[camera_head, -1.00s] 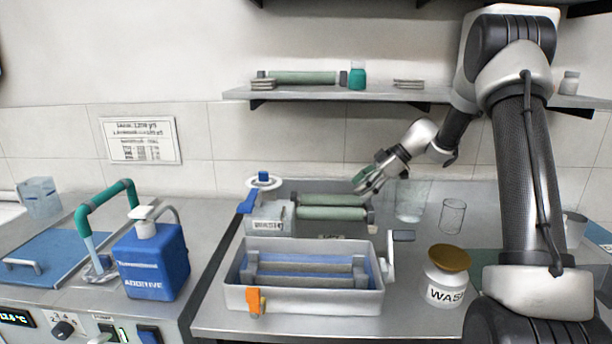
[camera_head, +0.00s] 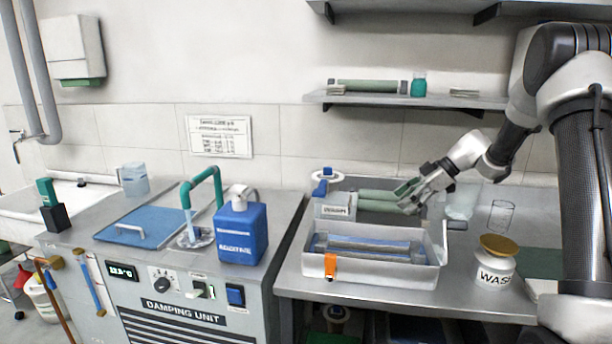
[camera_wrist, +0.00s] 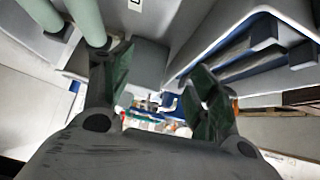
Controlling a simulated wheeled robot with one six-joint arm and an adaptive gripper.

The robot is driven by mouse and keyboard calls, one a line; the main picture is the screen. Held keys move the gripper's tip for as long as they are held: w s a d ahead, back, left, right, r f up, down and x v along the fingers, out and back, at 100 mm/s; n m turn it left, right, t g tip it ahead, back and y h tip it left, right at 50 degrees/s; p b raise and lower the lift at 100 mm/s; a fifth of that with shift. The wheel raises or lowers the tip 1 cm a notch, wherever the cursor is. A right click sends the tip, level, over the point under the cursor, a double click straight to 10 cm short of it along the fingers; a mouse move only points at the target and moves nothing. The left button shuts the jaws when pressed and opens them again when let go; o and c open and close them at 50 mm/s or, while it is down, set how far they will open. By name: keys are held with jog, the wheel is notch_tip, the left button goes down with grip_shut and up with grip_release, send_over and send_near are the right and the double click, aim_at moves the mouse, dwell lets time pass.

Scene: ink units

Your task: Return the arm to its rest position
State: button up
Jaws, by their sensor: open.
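My gripper (camera_head: 408,198) is at the end of my arm on the right of the head view. It is beside the right end of the green rollers (camera_head: 378,200) of the ink unit (camera_head: 336,207) at the back of the bench. In the wrist view its two fingers (camera_wrist: 160,92) stand apart with nothing held between them. The rollers (camera_wrist: 88,20) show there at upper left, beside the left finger. I cannot tell from the head view whether the gripper touches them.
A grey tray (camera_head: 375,272) with rollers and an orange clip stands in front. A wash jar (camera_head: 495,265) and a clear glass (camera_head: 501,216) are to the right. A blue jug (camera_head: 242,232) stands on the damping unit (camera_head: 180,320) at left. A shelf (camera_head: 400,99) hangs above the bench.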

jog(key=w+d+m+t+h, duration=0.4)
jog(key=w+d+t+h, duration=0.3)
jog(key=d, duration=0.7)
jog(key=s+d+r+m+g+h, duration=0.1)
jog(key=s+d+r+m+h, duration=0.25)
jog(key=d, duration=0.35)
jog(key=s+d+r+m+g+h, duration=0.1)
jog(key=s+d+r+m, duration=0.1)
jog(key=s, duration=0.4)
jog(key=s+d+r+m+g+h, duration=0.2)
jog(key=s+m, duration=0.1)
jog(key=s, duration=0.3)
jog(key=s+a+r+m+y, duration=0.1)
jog(key=s+a, duration=0.5)
jog(key=s, duration=0.4)
jog(key=s+a+r+m+y, duration=0.1)
jog(key=s+a+r+y, duration=0.1)
jog(key=s+a, duration=0.4)
jog(key=s+a+r+m+y, duration=0.1)
jog(key=s+a, duration=0.5)
jog(key=s, duration=1)
jog(key=shift+a+r+m+g+y, duration=0.35)
jog(key=shift+r+g+y, duration=0.1)
jog(key=shift+r, duration=0.2)
